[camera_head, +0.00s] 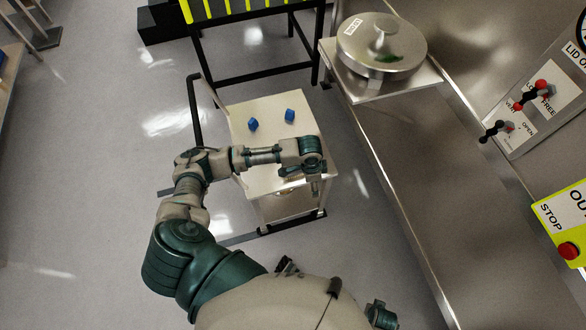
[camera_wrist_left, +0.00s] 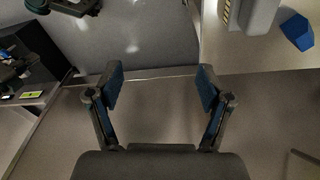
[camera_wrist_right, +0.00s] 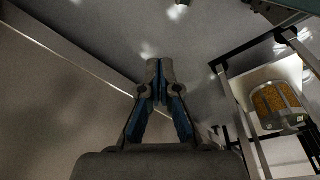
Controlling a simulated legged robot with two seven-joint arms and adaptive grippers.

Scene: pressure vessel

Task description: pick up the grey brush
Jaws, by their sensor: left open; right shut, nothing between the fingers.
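A grey block-shaped thing with a row of pale ridges or bristles (camera_wrist_left: 255,14), likely the grey brush, shows at the top right of the left wrist view, cut off by the edge. It lies on the pale cart top (camera_head: 262,107). My right gripper (camera_wrist_right: 160,75) is shut and empty.
Two blue blocks (camera_head: 252,125) (camera_head: 290,116) lie on the cart; one shows in the left wrist view (camera_wrist_left: 297,31). A steel bench with a round lid (camera_head: 382,45) stands at right. An orange-filled container (camera_wrist_right: 277,104) shows in the right wrist view. Floor at left is clear.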

